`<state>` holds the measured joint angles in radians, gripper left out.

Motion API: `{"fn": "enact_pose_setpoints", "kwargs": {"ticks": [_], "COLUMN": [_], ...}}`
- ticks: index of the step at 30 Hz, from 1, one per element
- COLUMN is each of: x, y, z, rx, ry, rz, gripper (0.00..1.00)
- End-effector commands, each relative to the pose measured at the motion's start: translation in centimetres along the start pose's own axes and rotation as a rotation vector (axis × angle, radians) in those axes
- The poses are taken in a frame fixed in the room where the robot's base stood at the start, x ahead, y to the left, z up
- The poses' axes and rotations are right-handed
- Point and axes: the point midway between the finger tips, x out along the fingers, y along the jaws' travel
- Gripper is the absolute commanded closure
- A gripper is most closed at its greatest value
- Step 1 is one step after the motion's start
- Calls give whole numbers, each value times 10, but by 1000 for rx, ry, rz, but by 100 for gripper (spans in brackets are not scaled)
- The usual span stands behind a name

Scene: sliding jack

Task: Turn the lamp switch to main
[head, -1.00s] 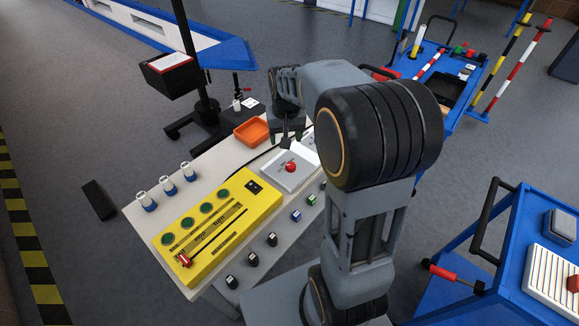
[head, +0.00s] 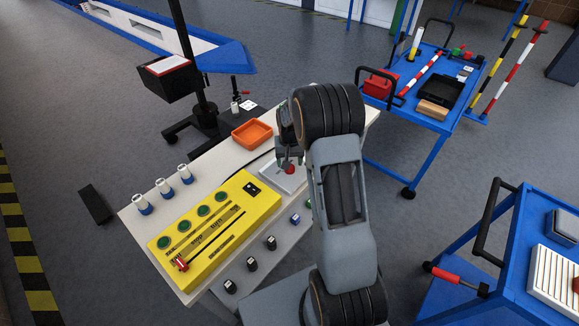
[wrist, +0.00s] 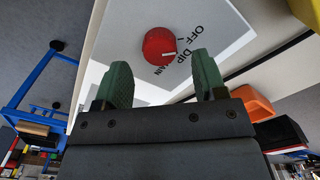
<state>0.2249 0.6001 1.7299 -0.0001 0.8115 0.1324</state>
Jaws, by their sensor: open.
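The lamp switch is a red round knob (wrist: 158,44) on a white panel (wrist: 215,25), with OFF, DIP and MAIN printed around its right side. A white mark on the knob points roughly towards the DIP label. In the head view the knob (head: 290,169) shows on the white panel (head: 270,177), partly behind my arm. My gripper (wrist: 162,82) is open, its two green fingers spread wider than the knob. In the wrist view the knob lies beyond the fingertips, between their lines, and nothing is held. In the head view my gripper (head: 289,157) is close to the knob; contact is not visible.
A yellow panel (head: 248,206) with green buttons and a red-handled slider takes up the table's near left. An orange tray (head: 252,134) stands behind the white panel. Several blue-and-white cylinders (head: 163,187) line the left edge. Blue carts (head: 430,160) stand at the right.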

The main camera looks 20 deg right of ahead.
Motion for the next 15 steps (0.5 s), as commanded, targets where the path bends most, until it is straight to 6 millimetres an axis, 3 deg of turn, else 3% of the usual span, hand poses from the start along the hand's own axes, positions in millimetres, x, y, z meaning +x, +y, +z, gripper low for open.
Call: {"fn": "enact_pose_setpoints", "kwargs": {"ticks": [6,15], "x": [24,33], "y": [0,0], "z": [0,0], "rx": [0,0], "ry": [-2,0], "rz": [0,0], "gripper": [35,35]}}
